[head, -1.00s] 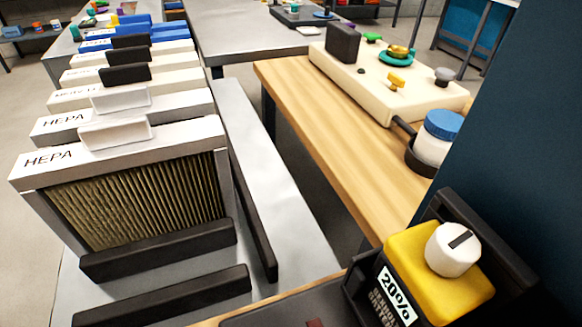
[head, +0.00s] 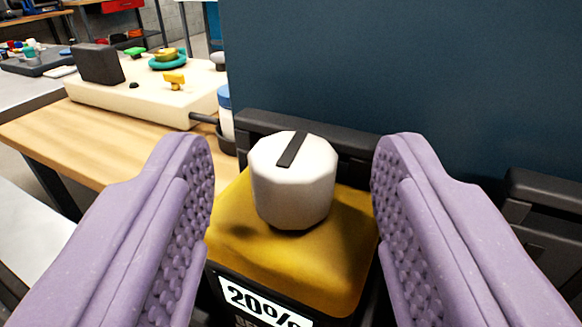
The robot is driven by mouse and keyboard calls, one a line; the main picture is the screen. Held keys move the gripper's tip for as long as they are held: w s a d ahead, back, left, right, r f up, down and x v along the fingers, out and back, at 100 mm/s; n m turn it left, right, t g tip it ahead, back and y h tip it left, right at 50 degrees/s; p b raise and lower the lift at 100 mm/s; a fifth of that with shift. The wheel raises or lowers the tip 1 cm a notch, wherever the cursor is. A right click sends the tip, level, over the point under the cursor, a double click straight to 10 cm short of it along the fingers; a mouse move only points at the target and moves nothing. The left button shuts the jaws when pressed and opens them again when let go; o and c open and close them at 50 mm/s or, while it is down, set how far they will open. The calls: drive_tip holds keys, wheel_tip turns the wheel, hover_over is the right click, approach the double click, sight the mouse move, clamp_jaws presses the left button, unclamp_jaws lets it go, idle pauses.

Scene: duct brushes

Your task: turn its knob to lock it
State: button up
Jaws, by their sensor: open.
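The white faceted knob (head: 293,190) with a black bar mark on top sits on a yellow battery-like block (head: 300,262). The bar mark runs slightly diagonal, from lower left to upper right. My gripper (head: 292,170) is open, with one purple textured finger on each side of the knob. Gaps show between both fingers and the knob, so neither touches it. The block sits in a black holder (head: 340,140), mostly hidden by the block and my fingers.
A dark blue panel (head: 420,80) rises right behind the holder. Another black holder (head: 545,215) stands at the right. A wooden bench (head: 130,140) at the left carries a cream board (head: 130,98) with small fittings and a partly hidden jar (head: 226,115).

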clamp_jaws()
drive_tip(key=shift+a+f+m+h+b, duration=0.25)
drive_tip(key=shift+m+h+b, duration=0.25)
drive_tip(key=shift+h+b, duration=0.4)
drive_tip(key=shift+r+m+h, duration=0.2)
drive_tip(key=shift+m+h, duration=0.1)
drive_tip(key=shift+h, duration=0.1)
unclamp_jaws()
drive_tip(key=s+a+p, duration=0.1)
drive_tip(key=s, duration=0.6)
drive_tip(key=shift+s, duration=0.35)
